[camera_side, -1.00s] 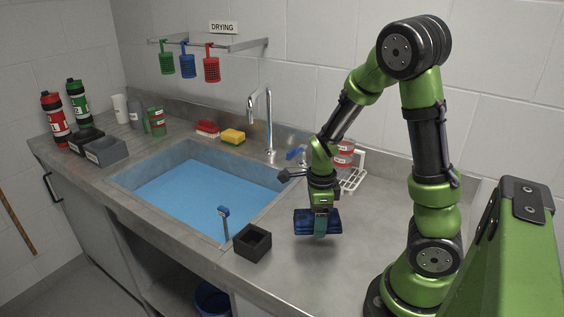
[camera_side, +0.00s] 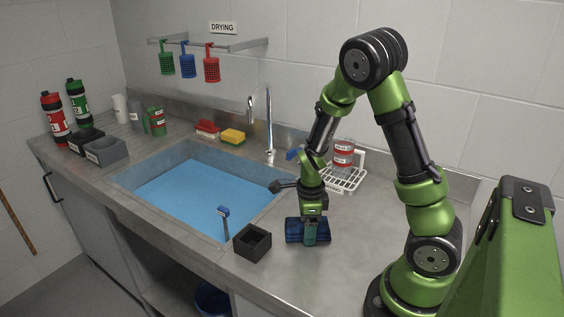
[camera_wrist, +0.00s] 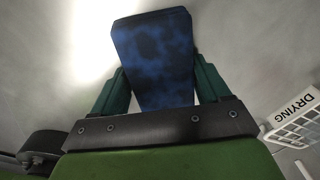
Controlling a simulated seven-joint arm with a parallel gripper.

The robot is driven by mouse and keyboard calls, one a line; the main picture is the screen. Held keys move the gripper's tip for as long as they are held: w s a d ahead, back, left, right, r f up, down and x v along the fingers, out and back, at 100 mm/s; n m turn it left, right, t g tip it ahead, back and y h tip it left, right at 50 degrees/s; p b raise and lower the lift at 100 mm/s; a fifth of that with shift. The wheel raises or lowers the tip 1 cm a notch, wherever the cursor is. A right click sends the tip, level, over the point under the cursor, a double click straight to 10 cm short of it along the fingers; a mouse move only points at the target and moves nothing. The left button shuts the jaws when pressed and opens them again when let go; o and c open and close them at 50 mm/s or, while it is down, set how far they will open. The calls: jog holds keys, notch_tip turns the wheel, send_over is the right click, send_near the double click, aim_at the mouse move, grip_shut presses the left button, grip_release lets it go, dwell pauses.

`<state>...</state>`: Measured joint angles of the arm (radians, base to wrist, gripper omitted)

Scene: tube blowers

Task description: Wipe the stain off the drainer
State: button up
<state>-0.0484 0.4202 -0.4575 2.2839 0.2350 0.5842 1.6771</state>
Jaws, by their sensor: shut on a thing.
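My gripper (camera_side: 309,238) is shut on a dark blue mottled block (camera_side: 293,231), which looks like a sponge or folded cloth. In the wrist view the block (camera_wrist: 152,55) sits between the two green fingers. The block is low over the grey steel drainer (camera_side: 345,262), right of the sink. I cannot tell whether it touches the surface. No clear stain shows on the drainer; my gripper and the block hide part of it.
A black open box (camera_side: 252,244) stands just left of my gripper, by the blue-filled sink (camera_side: 200,195). A white wire rack (camera_side: 343,181) and a red-labelled jar (camera_side: 343,152) are behind. A tap (camera_side: 269,125) stands at the back. The drainer's front right is clear.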

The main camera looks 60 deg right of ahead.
jog(key=s, duration=0.2)
jog(key=shift+s, duration=0.3)
jog(key=shift+r, duration=4.1)
